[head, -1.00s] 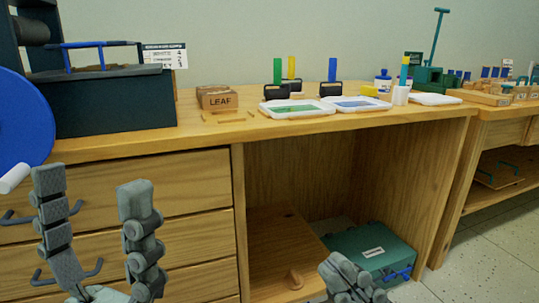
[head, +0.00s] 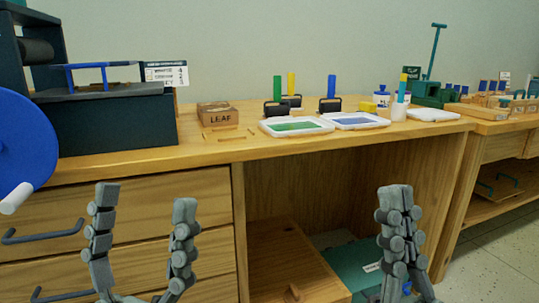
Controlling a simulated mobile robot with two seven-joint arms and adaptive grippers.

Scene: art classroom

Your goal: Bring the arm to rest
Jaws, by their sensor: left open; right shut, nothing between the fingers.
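My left gripper (head: 144,213) is at the lower left in the head view, in front of the drawers. Its two grey fingers stand upright and wide apart, with nothing between them. My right gripper (head: 397,200) is at the lower right, in front of the open bay under the bench. Its fingers point up and are pressed together, with nothing between them. It hides part of the green case (head: 345,264) on the floor of the bay. Both grippers are below the bench top and apart from the things on it.
The wooden bench (head: 205,153) carries a dark press with a blue wheel (head: 22,125), a LEAF box (head: 217,115), a green ink tray (head: 296,127) and a blue ink tray (head: 357,121). Drawer handles (head: 42,233) stick out at left. A second bench (head: 490,128) stands at right.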

